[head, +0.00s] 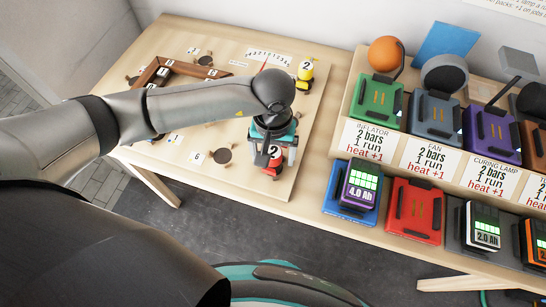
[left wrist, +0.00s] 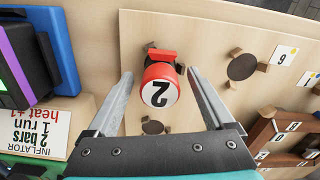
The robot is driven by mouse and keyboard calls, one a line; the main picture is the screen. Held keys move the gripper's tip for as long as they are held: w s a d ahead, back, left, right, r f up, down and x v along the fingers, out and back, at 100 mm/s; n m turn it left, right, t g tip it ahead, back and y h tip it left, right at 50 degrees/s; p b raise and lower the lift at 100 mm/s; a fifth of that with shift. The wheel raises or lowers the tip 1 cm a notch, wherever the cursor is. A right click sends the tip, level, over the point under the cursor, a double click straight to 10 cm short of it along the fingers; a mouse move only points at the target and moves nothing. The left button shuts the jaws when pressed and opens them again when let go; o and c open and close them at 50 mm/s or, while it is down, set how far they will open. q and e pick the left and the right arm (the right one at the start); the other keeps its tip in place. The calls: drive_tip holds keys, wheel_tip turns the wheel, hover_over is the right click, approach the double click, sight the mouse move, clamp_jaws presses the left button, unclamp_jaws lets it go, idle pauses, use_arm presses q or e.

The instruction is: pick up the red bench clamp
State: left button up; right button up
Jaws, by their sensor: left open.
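The red bench clamp (left wrist: 160,88) carries a white label with a black 2 and sits on the pale wooden board, with a red bar at its far end. In the head view the red clamp (head: 272,168) shows only partly, under my left gripper (head: 275,150). In the left wrist view my left gripper (left wrist: 160,76) is open. Its two fingers stand on either side of the clamp, with a visible gap to each finger. Whether the fingertips are down at the clamp's height I cannot tell. My right gripper is not in view.
A yellow clamp (head: 305,72) labelled 2 stands at the board's far edge. Brown blocks (head: 160,72) and dark round spots lie on the board's left part. Right of it are a purple battery (head: 360,187) on a blue base, a red base (head: 414,210) and several tools.

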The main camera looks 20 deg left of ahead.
use_arm(q)
drive_tip(key=shift+f, duration=0.35)
drive_tip(key=shift+c, duration=0.3)
clamp_jaws()
drive_tip(key=shift+r, duration=0.1)
